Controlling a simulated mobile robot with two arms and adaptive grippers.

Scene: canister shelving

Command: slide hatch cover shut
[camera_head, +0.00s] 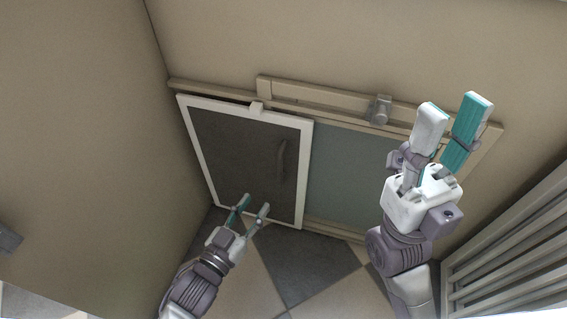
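The hatch cover (235,150) is a dark grey panel in a white frame, hanging at the left of a beige rail. It has a dark curved handle (281,160) near its right edge. To its right, the hatch opening (345,175) shows a grey-green surface. My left gripper (251,206) is open and empty, in front of the cover's lower part, below and left of the handle. Whether it touches the cover cannot be told. My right gripper (452,115) is open and empty, raised in front of the right end of the hatch frame.
The beige rail (330,98) runs above the cover and opening, with a grey metal fitting (379,109) on it. A slatted radiator-like grille (510,245) stands at the right. A beige wall (80,120) closes in on the left. The checkered floor (305,265) is clear below.

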